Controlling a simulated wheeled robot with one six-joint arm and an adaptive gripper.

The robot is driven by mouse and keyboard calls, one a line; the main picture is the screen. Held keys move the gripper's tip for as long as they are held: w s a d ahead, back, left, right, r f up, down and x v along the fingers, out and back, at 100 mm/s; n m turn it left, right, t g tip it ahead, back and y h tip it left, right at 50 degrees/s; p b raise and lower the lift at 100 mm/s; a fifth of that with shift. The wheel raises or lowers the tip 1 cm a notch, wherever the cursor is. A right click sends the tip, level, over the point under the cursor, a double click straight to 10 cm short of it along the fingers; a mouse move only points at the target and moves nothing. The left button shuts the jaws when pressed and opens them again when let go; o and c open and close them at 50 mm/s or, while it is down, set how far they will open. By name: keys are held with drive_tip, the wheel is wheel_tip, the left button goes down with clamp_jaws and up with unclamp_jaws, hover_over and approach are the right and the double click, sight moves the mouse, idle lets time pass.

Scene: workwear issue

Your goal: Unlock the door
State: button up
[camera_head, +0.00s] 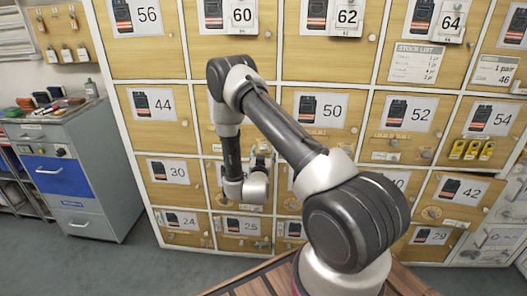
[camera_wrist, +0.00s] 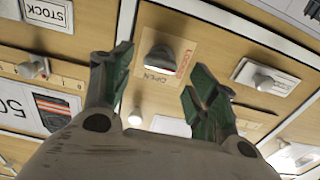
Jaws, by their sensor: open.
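The latch in the wrist view is a rounded metal knob (camera_wrist: 159,60) on a tan plate (camera_wrist: 183,50) lettered LOCKED and OPEN, fixed to a wooden locker door. My gripper (camera_wrist: 157,64) is open, its two green-padded fingers spread on either side of the knob in the picture. The knob shows between the fingertips; I cannot tell whether they touch it. In the head view my gripper (camera_head: 262,158) is in front of the locker wall, near the door numbered 50 (camera_head: 321,112). The latch itself is not clear in the head view, and my arm covers part of the doors.
Numbered wooden lockers (camera_head: 156,67) fill the wall, with small knobs and tags. Other knobs (camera_wrist: 262,80) stand out near my fingers. A grey cabinet with a blue drawer (camera_head: 57,175) stands at the left. Grey floor (camera_head: 150,258) is clear in front of it.

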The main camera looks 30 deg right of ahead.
drive_tip(key=shift+x, duration=1.4)
drive_tip(key=c, duration=1)
drive_tip(key=shift+m, duration=0.3)
drive_tip(key=shift+s+d+f+m, duration=0.1)
drive_tip(key=shift+m, duration=4.2)
drive_tip(key=shift+d+f+m, duration=0.1)
drive_tip(key=shift+m, duration=4.2)
